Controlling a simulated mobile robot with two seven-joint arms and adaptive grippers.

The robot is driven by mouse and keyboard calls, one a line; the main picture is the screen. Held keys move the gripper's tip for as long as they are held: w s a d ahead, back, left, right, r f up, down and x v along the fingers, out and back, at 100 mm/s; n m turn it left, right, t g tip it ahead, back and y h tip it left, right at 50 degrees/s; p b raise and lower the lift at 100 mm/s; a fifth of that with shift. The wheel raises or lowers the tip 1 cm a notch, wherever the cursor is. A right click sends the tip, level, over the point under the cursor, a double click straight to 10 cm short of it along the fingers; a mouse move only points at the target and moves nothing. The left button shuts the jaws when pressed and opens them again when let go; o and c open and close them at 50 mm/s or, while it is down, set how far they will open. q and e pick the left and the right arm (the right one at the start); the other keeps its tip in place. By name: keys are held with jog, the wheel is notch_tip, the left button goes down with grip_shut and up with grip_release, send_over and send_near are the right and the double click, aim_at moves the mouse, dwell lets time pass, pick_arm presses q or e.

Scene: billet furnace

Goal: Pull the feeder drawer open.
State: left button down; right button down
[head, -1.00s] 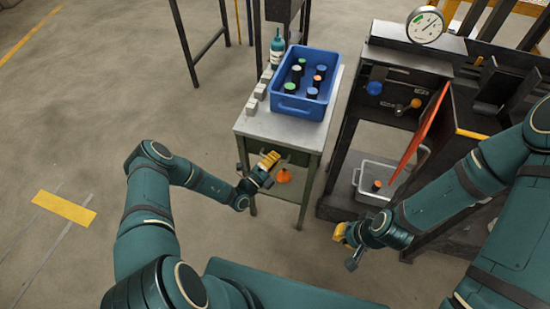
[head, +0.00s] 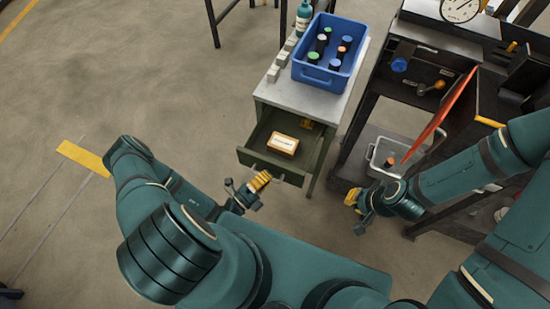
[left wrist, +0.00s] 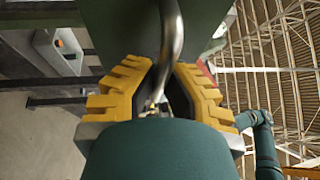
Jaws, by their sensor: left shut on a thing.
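The feeder drawer (head: 292,176) is pulled out of the green cabinet under the pale tabletop (head: 318,101), toward me. A small orange-brown box with a white label (head: 284,144) lies inside it. My left gripper (head: 262,179) is at the drawer front, shut on the drawer handle. In the left wrist view the metal handle (left wrist: 172,35) runs between the yellow finger pads (left wrist: 160,95). My right gripper (head: 352,198) hangs beside the dark bench, apart from the drawer. Its finger gap is too small to judge.
A blue crate (head: 326,75) with several capped bottles stands on the tabletop, beside grey blocks (head: 277,66) and a teal bottle (head: 304,18). To the right, a grey bin (head: 374,156) sits near the dark bench with an orange panel (head: 445,113).

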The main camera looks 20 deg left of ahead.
pick_arm(q)
jog(key=shift+s, duration=2.7)
jog(key=c, duration=1)
grip_release()
jog(key=shift+a, duration=0.1)
jog(key=v, duration=1.2)
jog(key=shift+s, duration=0.1)
